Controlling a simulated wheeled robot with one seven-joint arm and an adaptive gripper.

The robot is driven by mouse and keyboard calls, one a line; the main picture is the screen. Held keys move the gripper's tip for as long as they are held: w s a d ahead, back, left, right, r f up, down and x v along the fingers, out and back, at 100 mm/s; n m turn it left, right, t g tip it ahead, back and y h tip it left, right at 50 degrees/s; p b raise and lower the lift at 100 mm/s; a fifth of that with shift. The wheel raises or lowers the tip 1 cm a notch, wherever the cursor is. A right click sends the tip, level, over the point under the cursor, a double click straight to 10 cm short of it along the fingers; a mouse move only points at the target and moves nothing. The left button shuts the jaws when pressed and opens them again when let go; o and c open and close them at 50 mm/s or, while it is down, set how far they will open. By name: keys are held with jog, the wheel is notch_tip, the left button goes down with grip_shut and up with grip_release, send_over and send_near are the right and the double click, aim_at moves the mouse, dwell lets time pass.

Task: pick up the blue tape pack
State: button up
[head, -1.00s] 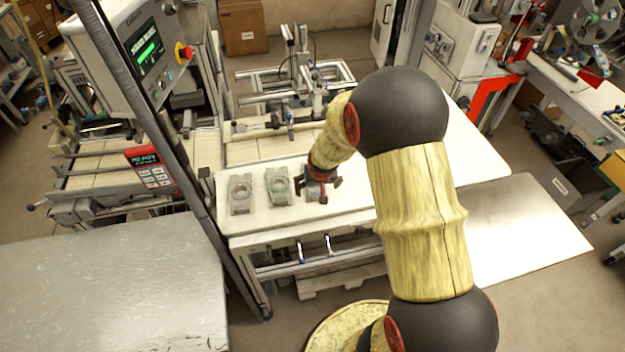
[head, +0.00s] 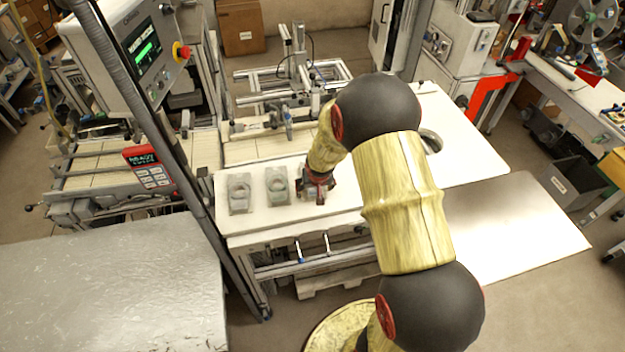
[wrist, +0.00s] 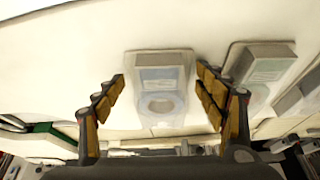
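The blue tape pack (wrist: 158,76) is a pale grey-blue flat block with a round ring, lying on the white table. In the wrist view it sits between the spread fingers of my gripper (wrist: 162,82), with clear gaps on both sides. In the head view my gripper (head: 317,190) is over the right end of the row of packs and hides the blue one. My gripper is open and empty; its exact height above the pack is hard to tell.
A greenish pack (head: 277,186) and a grey pack (head: 239,193) lie left of my gripper on the white table (head: 345,222). The greenish one, right of the fingers in the wrist view (wrist: 262,68), is close to the right finger. A metal frame (head: 290,85) stands behind.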

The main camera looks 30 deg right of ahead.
jog(key=c, duration=1)
jog(key=shift+c, duration=0.4)
jog(key=shift+r, duration=0.55)
notch_tip(320, 180, up, 3)
jog(key=shift+s+f, duration=0.15)
jog(key=s+a+r, duration=0.3)
jog(key=s+r, duration=0.6)
jog(key=s, duration=0.4)
jog(key=shift+a+p, duration=0.3)
jog(key=shift+p, duration=0.05)
